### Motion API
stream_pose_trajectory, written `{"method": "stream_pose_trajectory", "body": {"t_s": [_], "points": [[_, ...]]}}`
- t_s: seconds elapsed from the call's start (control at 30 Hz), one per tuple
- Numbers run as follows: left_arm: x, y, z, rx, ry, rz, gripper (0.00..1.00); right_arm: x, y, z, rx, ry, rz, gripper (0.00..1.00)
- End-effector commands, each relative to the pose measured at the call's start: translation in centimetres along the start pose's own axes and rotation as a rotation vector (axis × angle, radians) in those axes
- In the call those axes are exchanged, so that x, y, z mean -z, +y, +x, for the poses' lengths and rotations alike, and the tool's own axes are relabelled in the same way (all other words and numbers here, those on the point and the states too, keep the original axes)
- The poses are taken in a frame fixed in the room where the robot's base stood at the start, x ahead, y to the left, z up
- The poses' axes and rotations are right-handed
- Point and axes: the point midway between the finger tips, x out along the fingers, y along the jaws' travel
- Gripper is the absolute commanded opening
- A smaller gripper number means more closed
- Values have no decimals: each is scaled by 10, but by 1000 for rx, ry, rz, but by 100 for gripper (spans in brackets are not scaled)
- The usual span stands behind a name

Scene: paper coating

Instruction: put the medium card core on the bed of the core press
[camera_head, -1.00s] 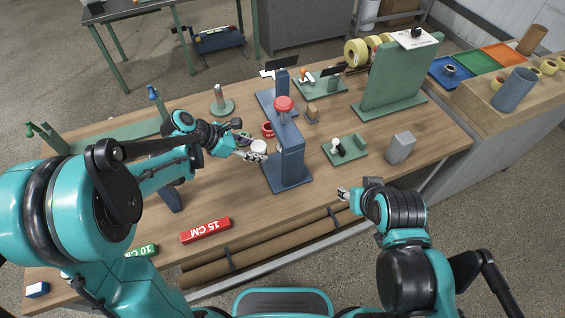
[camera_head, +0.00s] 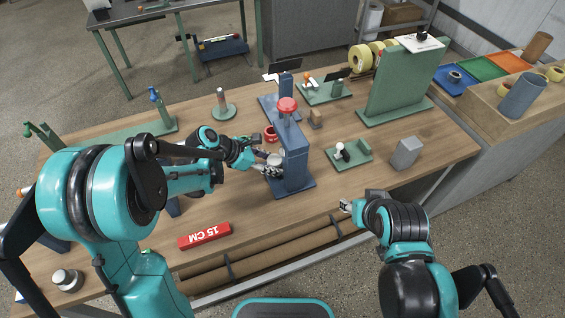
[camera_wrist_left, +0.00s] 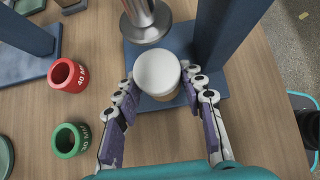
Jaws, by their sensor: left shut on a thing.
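The card core (camera_wrist_left: 158,70), a short cylinder with a white top and tan lower side, is between the fingers of my left gripper (camera_wrist_left: 162,100). The gripper is shut on it. In the head view the core (camera_head: 274,160) is at the left side of the blue core press (camera_head: 294,152). In the wrist view it is over the near part of the press's blue bed (camera_wrist_left: 133,60), just short of the metal ram (camera_wrist_left: 146,22). I cannot tell whether it touches the bed. My right gripper (camera_head: 346,206) is off the table's front edge, its fingers too small to read.
A red ring (camera_wrist_left: 68,75) and a green ring (camera_wrist_left: 70,140) stand left of the press. A green fixture (camera_head: 349,155) and a grey block (camera_head: 405,152) stand to the right.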

Motion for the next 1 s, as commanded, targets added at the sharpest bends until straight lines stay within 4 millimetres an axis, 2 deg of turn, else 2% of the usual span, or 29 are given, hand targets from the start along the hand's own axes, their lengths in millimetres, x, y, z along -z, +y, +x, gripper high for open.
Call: {"method": "stream_pose_trajectory", "body": {"t_s": [0.37,0.5,0.9,0.93,0.97,1.0], "points": [[-27,0,28,1,-1,1,8,-5,0,7,0,0,0,42],[-18,0,36,-1,-1,-1,8,-10,0,14,0,0,0,42],[-16,0,38,0,-1,-1,8,-11,0,16,0,0,0,42],[-15,0,38,0,-1,0,42,-12,0,16,0,0,0,42],[-16,0,38,0,-1,0,48,-11,0,16,0,0,0,42],[-16,0,37,0,-1,0,48,-11,0,15,0,0,0,42]]}}
